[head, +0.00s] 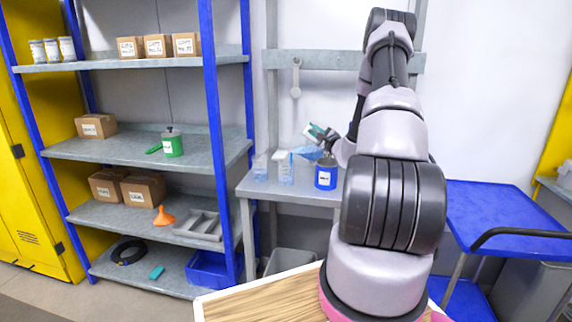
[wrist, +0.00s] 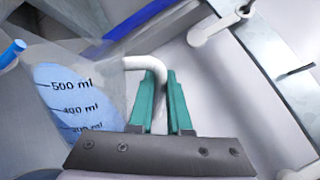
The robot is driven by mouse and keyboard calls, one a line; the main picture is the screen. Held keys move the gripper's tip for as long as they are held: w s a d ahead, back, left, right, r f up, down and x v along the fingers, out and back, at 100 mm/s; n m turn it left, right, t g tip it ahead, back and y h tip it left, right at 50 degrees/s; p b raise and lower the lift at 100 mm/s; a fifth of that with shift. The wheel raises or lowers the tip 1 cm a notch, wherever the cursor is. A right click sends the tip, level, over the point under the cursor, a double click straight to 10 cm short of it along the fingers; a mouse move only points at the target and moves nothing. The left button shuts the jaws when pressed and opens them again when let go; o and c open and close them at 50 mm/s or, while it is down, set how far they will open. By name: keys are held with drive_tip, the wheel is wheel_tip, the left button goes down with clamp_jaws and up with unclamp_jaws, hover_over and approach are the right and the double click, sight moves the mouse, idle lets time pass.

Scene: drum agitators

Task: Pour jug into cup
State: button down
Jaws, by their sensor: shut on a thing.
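My gripper (head: 319,132) has teal fingers shut on the white handle of a clear jug, above the grey bench. The jug (head: 308,153) holds blue liquid and appears tilted in the head view. In the wrist view the handle (wrist: 150,64) runs between the fingertips (wrist: 160,95), and the jug (wrist: 75,97) shows markings up to 500 ml. Below stand a clear vessel (head: 285,170), a smaller clear vessel (head: 260,168) and a blue can (head: 326,179) with a white label. I cannot tell which is the cup, or whether liquid is flowing.
The bench (head: 285,192) stands against the wall, with a wrench-like tool (head: 295,78) hanging above. A shelf rack at left holds boxes (head: 98,126), a green can (head: 172,145) and an orange funnel (head: 164,216). A blue cart (head: 495,212) is at right. My arm blocks part of the view.

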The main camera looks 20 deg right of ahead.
drive_tip(key=shift+a+r+n, duration=0.15)
drive_tip(key=shift+r+n, duration=0.1)
drive_tip(key=shift+n, duration=0.05)
idle(0.8)
drive_tip(key=f+m, duration=0.1)
drive_tip(key=d+m, duration=0.1)
drive_tip(key=d+f+m, duration=0.1)
drive_tip(key=shift+w+d+f+m+h, duration=0.15)
drive_tip(key=shift+w+f+m+h, duration=0.15)
drive_tip(key=shift+m+h, duration=0.1)
drive_tip(key=shift+d+m, duration=0.2)
drive_tip(key=shift+m, duration=0.3)
drive_tip(key=shift+w+d+f+m+g, duration=0.1)
drive_tip(key=shift+w+d+m+g, duration=0.15)
drive_tip(key=shift+d+m, duration=0.35)
drive_tip(key=w+d+f+m+g+h+b, duration=0.1)
drive_tip(key=d+f+m, duration=0.2)
drive_tip(key=d+m, duration=0.2)
drive_tip(key=shift+w+d+m, duration=0.15)
drive_tip(key=shift+m, duration=0.55)
